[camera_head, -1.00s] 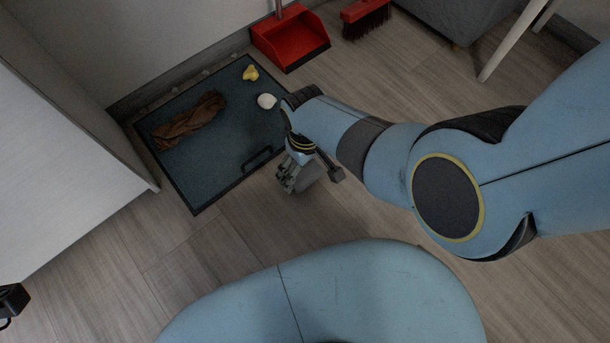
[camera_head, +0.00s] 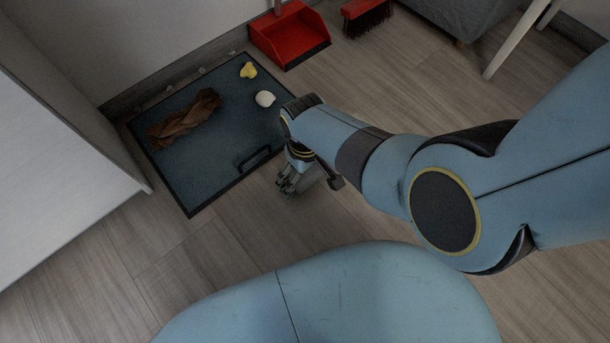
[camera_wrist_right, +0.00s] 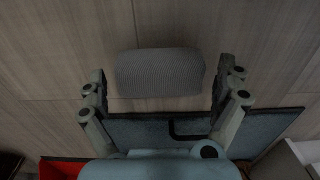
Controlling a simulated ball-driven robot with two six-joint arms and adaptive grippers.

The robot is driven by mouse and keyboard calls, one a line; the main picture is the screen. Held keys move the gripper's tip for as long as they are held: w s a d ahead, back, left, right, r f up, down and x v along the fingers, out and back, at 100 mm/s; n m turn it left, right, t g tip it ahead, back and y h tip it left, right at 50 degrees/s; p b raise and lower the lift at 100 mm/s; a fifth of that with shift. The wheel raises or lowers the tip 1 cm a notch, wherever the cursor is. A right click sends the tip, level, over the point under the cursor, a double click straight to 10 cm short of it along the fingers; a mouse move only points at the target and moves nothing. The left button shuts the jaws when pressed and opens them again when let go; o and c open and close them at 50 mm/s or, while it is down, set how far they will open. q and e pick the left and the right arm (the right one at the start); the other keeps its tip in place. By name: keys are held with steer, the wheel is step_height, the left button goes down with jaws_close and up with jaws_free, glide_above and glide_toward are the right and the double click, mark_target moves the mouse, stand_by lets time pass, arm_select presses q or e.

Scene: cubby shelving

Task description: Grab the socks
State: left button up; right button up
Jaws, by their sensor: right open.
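The socks (camera_wrist_right: 160,72) show in the right wrist view as a grey, ribbed, rolled bundle lying on the wood floor. My right gripper (camera_wrist_right: 160,84) is open, with one finger on each side of the bundle; I cannot tell whether they touch it. In the head view my right gripper (camera_head: 289,187) points down at the floor just right of the dark tray, and the grey socks (camera_head: 310,180) are partly hidden beside it. My left gripper is not in view.
A red dustpan (camera_head: 290,38) and brush (camera_head: 366,18) lie behind. A white cabinet (camera_head: 60,170) stands left.

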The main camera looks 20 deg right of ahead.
steer(key=c, duration=1)
steer(key=shift+r, duration=0.1)
